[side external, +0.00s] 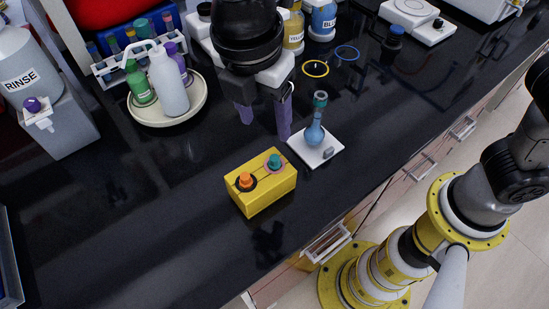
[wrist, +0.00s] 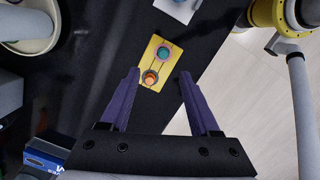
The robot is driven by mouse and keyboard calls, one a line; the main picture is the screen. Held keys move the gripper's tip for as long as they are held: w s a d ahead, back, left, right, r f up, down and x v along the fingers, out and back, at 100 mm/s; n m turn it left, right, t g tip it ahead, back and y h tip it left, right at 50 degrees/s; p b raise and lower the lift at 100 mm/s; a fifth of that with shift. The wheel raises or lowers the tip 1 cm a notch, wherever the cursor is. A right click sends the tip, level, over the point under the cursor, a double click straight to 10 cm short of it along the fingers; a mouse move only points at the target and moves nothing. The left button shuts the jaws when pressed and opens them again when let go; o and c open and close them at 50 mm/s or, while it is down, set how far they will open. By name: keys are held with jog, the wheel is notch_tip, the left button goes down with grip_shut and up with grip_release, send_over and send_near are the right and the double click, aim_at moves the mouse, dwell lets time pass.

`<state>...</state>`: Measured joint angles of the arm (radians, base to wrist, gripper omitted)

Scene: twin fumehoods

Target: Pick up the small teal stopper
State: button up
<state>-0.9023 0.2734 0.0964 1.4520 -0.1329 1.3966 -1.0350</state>
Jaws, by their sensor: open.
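A small teal stopper (side external: 274,161) sits on top of a yellow block (side external: 262,196), beside an orange stopper (side external: 245,179). In the wrist view the teal stopper (wrist: 163,53) is at the block's upper part, above the orange stopper (wrist: 150,77). My gripper (side external: 264,130) is open and empty, its purple fingers pointing down behind the block in the side view. In the wrist view my gripper (wrist: 159,73) has its fingertips on either side of the block in the picture, apart from it. A flask (side external: 315,131) of blue liquid also has a teal-topped neck.
The flask stands on a white pad (side external: 329,152) right of my gripper. A round tray (side external: 196,112) with bottles, a tube rack (side external: 112,65) and a rinse container (side external: 40,110) are at left. Yellow (side external: 315,68) and blue rings lie behind. The black bench in front of the block is clear.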

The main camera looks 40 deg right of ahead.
send_over(274, 158)
jog(key=f, duration=0.3)
jog(key=a+f, duration=0.1)
jog(key=f, duration=0.1)
jog(key=shift+w+f, duration=0.1)
jog(key=shift+w, duration=0.05)
jog(key=shift+s+d+f, duration=0.1)
jog(key=shift+d+f, duration=0.15)
jog(key=shift+f, duration=1.05)
jog(key=shift+s+d+f, duration=0.1)
jog(key=shift+d+f, duration=0.1)
jog(key=shift+f, duration=1.05)
grip_shut()
